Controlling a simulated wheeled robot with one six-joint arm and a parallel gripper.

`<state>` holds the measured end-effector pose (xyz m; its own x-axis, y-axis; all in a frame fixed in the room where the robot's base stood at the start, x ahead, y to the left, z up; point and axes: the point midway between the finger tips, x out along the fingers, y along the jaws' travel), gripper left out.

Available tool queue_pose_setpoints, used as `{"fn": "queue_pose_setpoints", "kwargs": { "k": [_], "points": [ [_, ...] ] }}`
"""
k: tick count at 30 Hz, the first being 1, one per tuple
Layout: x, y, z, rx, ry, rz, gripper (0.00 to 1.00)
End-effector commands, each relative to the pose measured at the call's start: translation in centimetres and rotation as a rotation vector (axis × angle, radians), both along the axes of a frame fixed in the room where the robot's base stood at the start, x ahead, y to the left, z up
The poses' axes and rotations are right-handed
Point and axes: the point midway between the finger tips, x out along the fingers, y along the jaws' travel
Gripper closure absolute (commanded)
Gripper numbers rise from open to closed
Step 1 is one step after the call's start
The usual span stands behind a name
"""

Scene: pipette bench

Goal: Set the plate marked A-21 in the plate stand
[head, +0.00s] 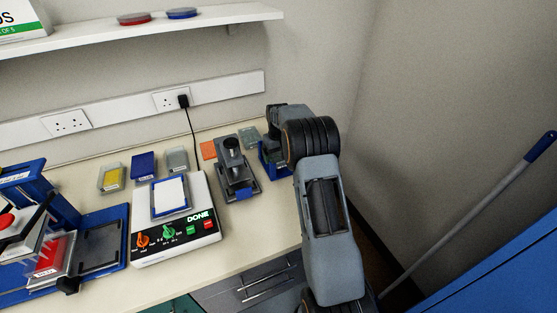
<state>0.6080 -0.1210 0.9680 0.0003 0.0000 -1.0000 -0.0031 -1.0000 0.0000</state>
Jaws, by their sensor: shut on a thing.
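My gripper (283,113) is at the back right of the bench, at the end of my arm, above a blue holder. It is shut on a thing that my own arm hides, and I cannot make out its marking. The blue holder (270,162) looks like the plate stand; its right side is behind my arm. No A-21 label can be read on any plate in view. I cannot tell whether the held thing touches the stand.
A grey device with a black knob (240,180) stands just left of the blue holder. A white DONE machine (180,243) and a blue press (122,240) fill the left.

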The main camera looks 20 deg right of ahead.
Motion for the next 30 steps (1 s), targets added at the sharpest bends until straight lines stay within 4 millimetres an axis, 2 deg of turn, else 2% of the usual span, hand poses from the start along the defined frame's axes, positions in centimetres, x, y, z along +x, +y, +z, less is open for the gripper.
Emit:
{"fn": "queue_pose_setpoints", "kwargs": {
  "k": [7, 20, 21, 24, 30],
  "points": [
    [0.0, 0.0, -2.8, 0.0, 0.001, 0.0, 0.37],
    [0.0, 0.0, -3.6, 0.0, 0.0, -0.001, 0.37],
    [0.0, 0.0, -3.5, 0.0, 0.0, -0.001, 0.08],
    [0.0, 0.0, -3.4, 0.0, 0.0, -0.001, 0.0],
    [0.0, 0.0, -3.4, 0.0, 0.0, -0.001, 0.0]
  ]
}}
